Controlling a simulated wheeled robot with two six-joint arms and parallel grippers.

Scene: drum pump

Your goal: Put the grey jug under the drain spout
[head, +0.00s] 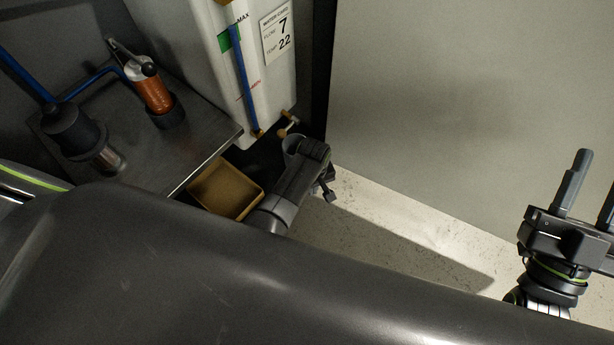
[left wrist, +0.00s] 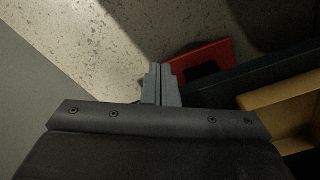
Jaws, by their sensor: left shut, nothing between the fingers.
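The white tank (head: 242,75) has a small brass tap (head: 288,121) low at its right corner, which looks like the drain spout. I cannot make out the grey jug in either view. My left gripper (head: 328,190) is below and right of the tap in the head view, partly hidden by its own wrist. In the left wrist view its fingers (left wrist: 161,72) are together with nothing between them, above the speckled floor. My right gripper (head: 590,190) is at the right of the head view, its fingers apart and empty.
A metal bench (head: 205,145) at left carries an orange cylinder (head: 152,95) and a dark cylinder with a blue pipe. A tan open box (head: 226,190) is beside my left arm. A red piece (left wrist: 203,60) lies near my left fingertips. Floor (head: 385,215) at right is clear.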

